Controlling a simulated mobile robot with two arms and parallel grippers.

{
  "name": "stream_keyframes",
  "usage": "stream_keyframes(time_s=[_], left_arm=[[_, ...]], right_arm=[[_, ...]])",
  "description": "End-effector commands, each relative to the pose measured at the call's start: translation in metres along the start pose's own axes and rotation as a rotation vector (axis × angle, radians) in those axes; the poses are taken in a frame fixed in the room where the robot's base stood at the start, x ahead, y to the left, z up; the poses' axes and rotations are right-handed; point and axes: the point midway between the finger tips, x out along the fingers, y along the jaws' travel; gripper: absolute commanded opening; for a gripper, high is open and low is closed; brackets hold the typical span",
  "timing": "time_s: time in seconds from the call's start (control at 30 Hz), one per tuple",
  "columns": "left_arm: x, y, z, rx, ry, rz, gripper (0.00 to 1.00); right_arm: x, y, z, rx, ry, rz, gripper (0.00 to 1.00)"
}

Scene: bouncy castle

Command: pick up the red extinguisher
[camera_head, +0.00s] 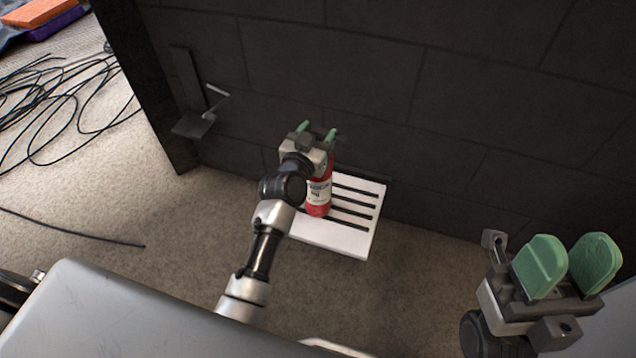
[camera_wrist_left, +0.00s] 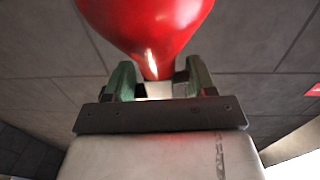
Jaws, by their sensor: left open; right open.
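The red extinguisher (camera_head: 318,196) stands upright on a white slatted stand (camera_head: 345,238) against the dark wall, with its upper part hidden behind my left gripper. My left gripper (camera_head: 316,131) is open, with green fingers, at the top of the extinguisher in the head view. In the left wrist view the red extinguisher (camera_wrist_left: 146,25) fills the top middle, and its narrowing end reaches toward the gap between the green fingers (camera_wrist_left: 155,82). I cannot tell whether they touch it. My right gripper (camera_head: 568,266) is open and empty at the lower right.
A dark block wall (camera_head: 420,110) rises right behind the stand. A small metal bracket (camera_head: 197,122) sticks out from it at left. Loose black cables (camera_head: 65,100) lie on the carpet at far left. The carpet (camera_head: 430,275) right of the stand is clear.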

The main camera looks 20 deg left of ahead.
Motion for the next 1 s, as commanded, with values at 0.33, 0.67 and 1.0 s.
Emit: stream_keyframes(time_s=[0.33,0.67,1.0], left_arm=[[-0.0004,-0.0001,-0.0004,0.0,0.0,0.0,0.28],[-0.0005,-0.0003,-0.0003,0.0,0.0,-0.001,0.0],[0.0003,-0.0006,-0.0057,0.0,0.011,-0.002,0.0]], right_arm=[[0.0011,0.0,-0.0001,0.0,0.0,0.0,0.43],[0.0011,0.0001,-0.0002,0.0,0.0,0.0,0.43],[0.0009,0.0007,-0.0006,-0.002,-0.005,0.006,0.43]])
